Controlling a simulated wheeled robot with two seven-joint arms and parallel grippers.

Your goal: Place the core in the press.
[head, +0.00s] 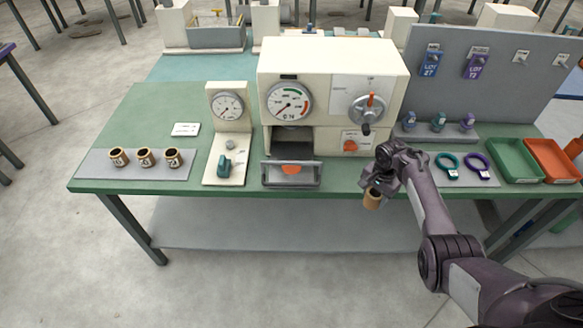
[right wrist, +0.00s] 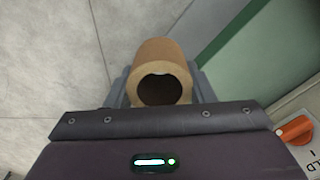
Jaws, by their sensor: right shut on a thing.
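A tan, hollow cylindrical core (head: 372,199) is held in my right gripper (head: 374,190), in front of the table's front edge and to the right of the press. In the right wrist view the core (right wrist: 161,72) sits between the two fingers, its dark open end facing the camera. The press (head: 333,62) is a cream machine with a round gauge, a dial with a red-tipped lever and an orange knob. Its low front bay has a grey, handled tray or door (head: 291,174) with an orange mark. The bay's inside is mostly in shadow. My left gripper is not in view.
Several dark-banded cores (head: 145,158) stand on a grey mat at the left. A smaller gauge unit (head: 228,130) stands left of the press. Teal and purple rings (head: 474,166), green and orange bins (head: 512,160) and a tag board (head: 500,75) are at the right.

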